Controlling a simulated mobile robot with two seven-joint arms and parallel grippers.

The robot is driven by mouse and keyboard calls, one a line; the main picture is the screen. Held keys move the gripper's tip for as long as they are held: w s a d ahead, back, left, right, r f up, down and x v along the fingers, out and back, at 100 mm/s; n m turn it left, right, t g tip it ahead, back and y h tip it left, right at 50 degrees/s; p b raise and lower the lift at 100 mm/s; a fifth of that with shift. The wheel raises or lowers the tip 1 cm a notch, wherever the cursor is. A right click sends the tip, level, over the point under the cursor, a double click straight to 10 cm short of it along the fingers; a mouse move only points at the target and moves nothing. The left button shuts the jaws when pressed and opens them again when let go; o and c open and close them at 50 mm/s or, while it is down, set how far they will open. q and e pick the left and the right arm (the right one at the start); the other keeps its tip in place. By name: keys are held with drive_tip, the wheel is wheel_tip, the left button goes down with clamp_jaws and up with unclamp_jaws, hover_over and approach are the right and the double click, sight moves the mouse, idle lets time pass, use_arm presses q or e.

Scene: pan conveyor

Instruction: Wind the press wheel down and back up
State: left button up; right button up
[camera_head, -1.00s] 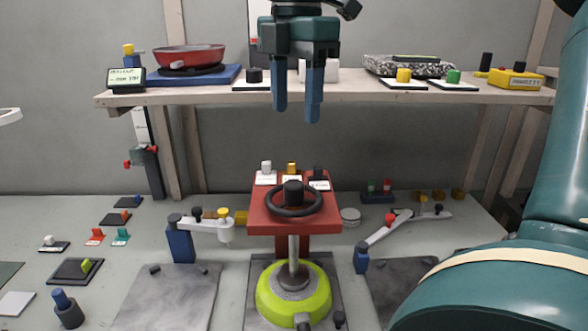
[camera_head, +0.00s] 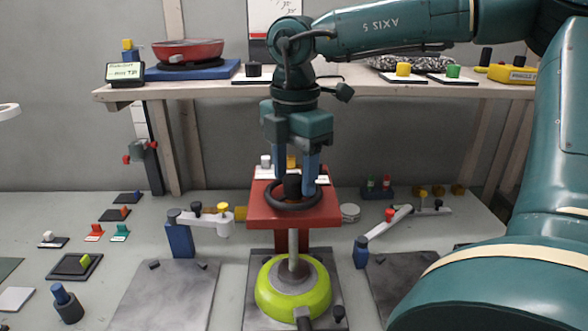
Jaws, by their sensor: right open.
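The press wheel is a black ring (camera_head: 278,207) with a dark hub (camera_head: 292,186) on top of the red press head (camera_head: 318,217). A grey press shaft (camera_head: 293,247) runs down from the head to a lime-green pan (camera_head: 268,291) below. My right gripper (camera_head: 295,188) points straight down over the wheel, its two blue fingers apart on either side of the hub. The fingertips are at about the height of the wheel; whether they touch it I cannot tell. My left gripper is not in view.
A wooden shelf (camera_head: 220,92) behind my right gripper bears a red pan (camera_head: 188,50) and several coloured knobs. Jointed arms on blue posts stand left (camera_head: 180,238) and right (camera_head: 361,252) of the press. Small parts lie at the left of the bench.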

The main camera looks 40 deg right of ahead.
drive_tip(key=c, duration=1)
drive_tip(key=shift+n, duration=0.3)
